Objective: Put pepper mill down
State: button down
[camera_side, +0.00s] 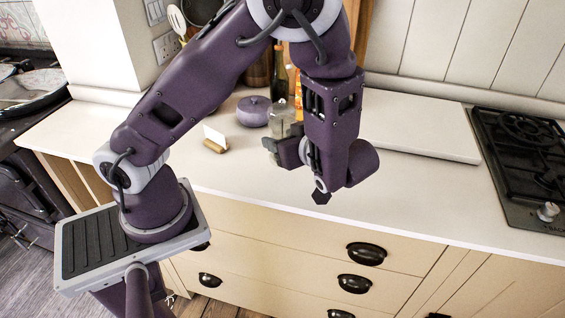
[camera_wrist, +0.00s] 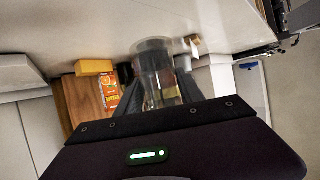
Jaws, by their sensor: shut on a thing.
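The pepper mill (camera_wrist: 158,72) looks clear and glassy in the wrist view, with a grey end and something darker inside. It sits between the two dark fingers of my gripper (camera_wrist: 160,88), which is shut on it. In the side view the pale, see-through mill (camera_side: 282,121) shows just above my gripper (camera_side: 284,147), left of my forearm and over the white worktop (camera_side: 240,175). My gripper hides its lower part there. I cannot tell whether the mill touches the worktop.
A lilac lidded pot (camera_side: 253,112) and a card in a wooden holder (camera_side: 214,148) stand left of my gripper. A dark bottle (camera_side: 279,82) and an orange carton (camera_side: 298,88) stand behind. A white board (camera_side: 420,125) and black hob (camera_side: 525,150) lie right. The worktop's front strip is clear.

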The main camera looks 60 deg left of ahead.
notch_tip(320, 180, down, 5)
jog(key=shift+f, duration=0.1)
jog(key=c, duration=0.7)
grip_release()
jog(key=shift+c, duration=0.2)
